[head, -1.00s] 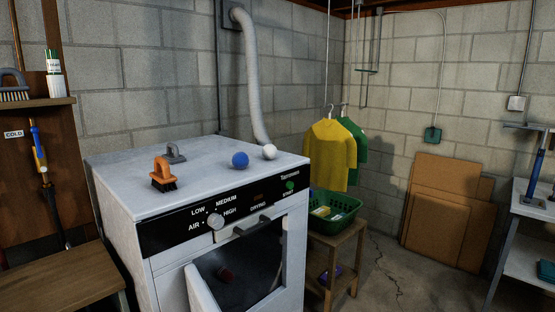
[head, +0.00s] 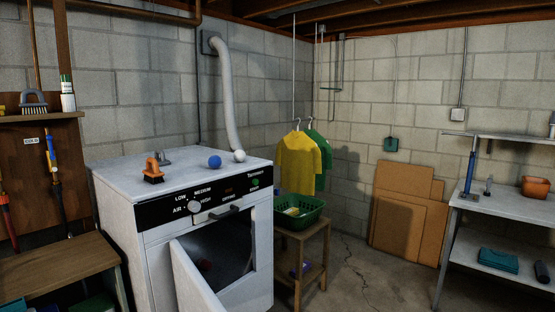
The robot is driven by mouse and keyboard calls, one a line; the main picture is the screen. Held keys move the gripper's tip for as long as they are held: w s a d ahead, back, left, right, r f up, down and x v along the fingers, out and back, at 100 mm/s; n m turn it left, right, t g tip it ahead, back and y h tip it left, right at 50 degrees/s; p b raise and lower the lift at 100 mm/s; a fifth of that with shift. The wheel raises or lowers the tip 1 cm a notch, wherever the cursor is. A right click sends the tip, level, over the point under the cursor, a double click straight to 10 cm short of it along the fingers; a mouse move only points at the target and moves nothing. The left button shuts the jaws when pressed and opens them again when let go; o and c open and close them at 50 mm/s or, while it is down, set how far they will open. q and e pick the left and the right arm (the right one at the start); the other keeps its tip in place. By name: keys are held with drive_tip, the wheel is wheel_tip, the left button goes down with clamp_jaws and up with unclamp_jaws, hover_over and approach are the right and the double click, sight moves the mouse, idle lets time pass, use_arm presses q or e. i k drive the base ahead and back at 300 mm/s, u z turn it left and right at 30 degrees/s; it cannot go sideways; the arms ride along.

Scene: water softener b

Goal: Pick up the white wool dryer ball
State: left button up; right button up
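The white wool dryer ball (head: 239,156) sits on top of the white dryer (head: 110,176), near its right back part by the foot of the white vent hose. A blue ball (head: 214,162) lies just left of it, apart from it. Neither of my grippers shows in the head view.
The dryer door (head: 197,285) hangs open in front. A green basket (head: 300,215) stands on a wooden stool to the right. A wooden bench (head: 60,265) is at the left. Floor is clear at right.

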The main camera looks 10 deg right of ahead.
sight(239, 155)
drive_tip(key=z, duration=1.25)
drive_tip(key=i, duration=3.65)
drive_tip(key=u, duration=1.95)
